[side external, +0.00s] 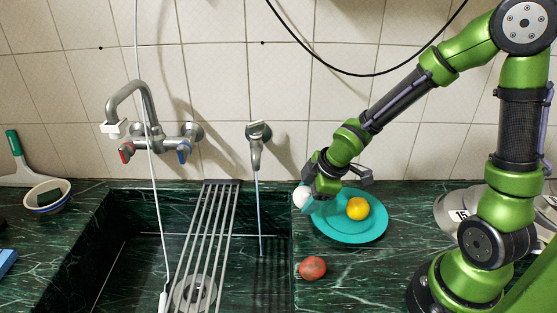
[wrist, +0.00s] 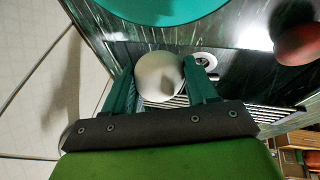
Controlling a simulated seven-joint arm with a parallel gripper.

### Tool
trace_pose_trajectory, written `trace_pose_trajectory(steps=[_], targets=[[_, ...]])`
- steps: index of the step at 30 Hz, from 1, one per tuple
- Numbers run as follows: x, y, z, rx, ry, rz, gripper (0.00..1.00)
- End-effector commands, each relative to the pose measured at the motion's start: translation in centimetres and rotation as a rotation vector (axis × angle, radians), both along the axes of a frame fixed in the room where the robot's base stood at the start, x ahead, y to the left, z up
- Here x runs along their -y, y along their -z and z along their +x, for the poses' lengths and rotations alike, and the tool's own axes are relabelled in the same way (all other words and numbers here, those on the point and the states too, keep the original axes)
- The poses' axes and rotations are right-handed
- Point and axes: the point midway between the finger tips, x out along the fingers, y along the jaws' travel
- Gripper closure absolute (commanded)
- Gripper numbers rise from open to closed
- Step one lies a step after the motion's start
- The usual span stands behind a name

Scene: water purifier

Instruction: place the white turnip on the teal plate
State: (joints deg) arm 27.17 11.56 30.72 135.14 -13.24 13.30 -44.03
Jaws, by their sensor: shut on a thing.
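The white turnip (side external: 301,197) is a pale round thing at the left end of my arm in the side view. In the wrist view the turnip (wrist: 159,77) sits between the two teal fingers. My gripper (wrist: 163,84) is shut on it; in the side view the gripper (side external: 305,199) is beside the plate's left edge, above the counter near the sink rim. The plate's rim (wrist: 165,14) also shows at the top of the wrist view.
A reddish round thing (side external: 312,267) lies on the counter in front of the plate. A green marble sink (side external: 140,250) with a metal rack (side external: 206,235) is on the left. Two taps (side external: 256,140) stand at the wall. The left part of the plate is bare.

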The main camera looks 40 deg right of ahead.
Motion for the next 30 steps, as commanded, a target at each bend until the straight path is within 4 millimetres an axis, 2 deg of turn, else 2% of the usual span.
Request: trace_pose_trajectory(steps=[6, 11, 14, 20, 23, 30], targets=[[5.0, -2.2, 0.0, 0.026, 0.153, 0.009, 0.76], [7.0, -3.7, -1.0, 0.011, 0.144, 0.003, 0.76], [6.9, -4.3, -1.6, 0.001, 0.083, 0.006, 0.76], [4.8, -4.5, -2.0, -0.010, -0.082, 0.015, 0.76], [4.5, -4.4, -2.1, -0.011, -0.126, 0.012, 0.76], [4.5, -1.3, -2.2, -0.015, -0.154, 0.004, 0.76]])
